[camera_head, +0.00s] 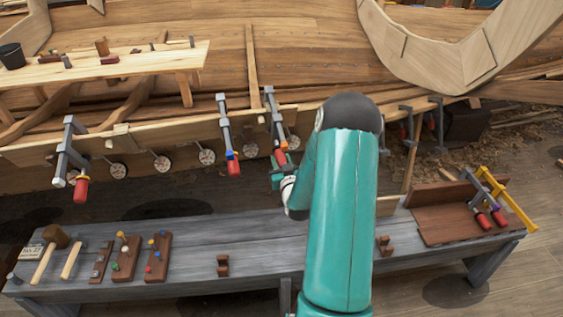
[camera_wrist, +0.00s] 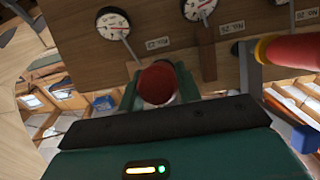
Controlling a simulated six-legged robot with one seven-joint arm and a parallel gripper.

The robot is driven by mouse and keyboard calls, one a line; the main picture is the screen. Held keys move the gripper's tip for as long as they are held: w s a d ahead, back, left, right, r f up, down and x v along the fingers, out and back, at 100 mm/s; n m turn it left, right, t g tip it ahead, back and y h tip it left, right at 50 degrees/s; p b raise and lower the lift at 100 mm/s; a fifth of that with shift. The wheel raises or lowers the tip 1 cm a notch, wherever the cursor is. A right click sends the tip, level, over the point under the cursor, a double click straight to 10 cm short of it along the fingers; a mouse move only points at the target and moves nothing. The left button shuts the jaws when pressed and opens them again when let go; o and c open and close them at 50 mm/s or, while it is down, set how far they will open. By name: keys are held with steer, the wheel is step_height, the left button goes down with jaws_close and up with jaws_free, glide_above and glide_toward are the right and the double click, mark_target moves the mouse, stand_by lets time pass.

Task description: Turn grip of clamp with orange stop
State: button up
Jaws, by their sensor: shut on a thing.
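The clamp with the orange stop (camera_head: 283,144) hangs on the hull's plank edge, just left of my arm in the head view. Its red grip (camera_head: 280,157) points down, and my gripper (camera_head: 277,173) is at it from below. In the wrist view my gripper (camera_wrist: 158,92) is shut on the red grip (camera_wrist: 158,82), with a green finger on either side. The orange stop cannot be made out in the wrist view. My arm hides the area just right of the clamp in the head view.
A neighbouring clamp with a blue stop (camera_head: 231,155) hangs to the left, another clamp (camera_head: 68,150) farther left. In the wrist view a red grip with a yellow collar (camera_wrist: 264,50) is close on the right. Round dials (camera_wrist: 112,23) line the plank. A grey bench (camera_head: 190,245) stands below.

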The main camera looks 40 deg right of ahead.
steer(key=m+t+y, duration=0.2)
steer(key=m+y, duration=0.1)
steer(key=m, duration=0.1)
steer(key=shift+d, duration=0.1)
steer(key=shift+s+f+m+t+y, duration=0.15)
steer(key=shift+m+t+y, duration=0.45)
steer(key=shift+m+y, duration=0.45)
steer(key=shift+m+t+y, duration=0.45)
steer(key=shift+m+t, duration=0.15)
steer(key=shift+m, duration=0.85)
steer(key=o, duration=1)
steer(key=v, duration=1.3)
steer(key=shift+s, duration=0.3)
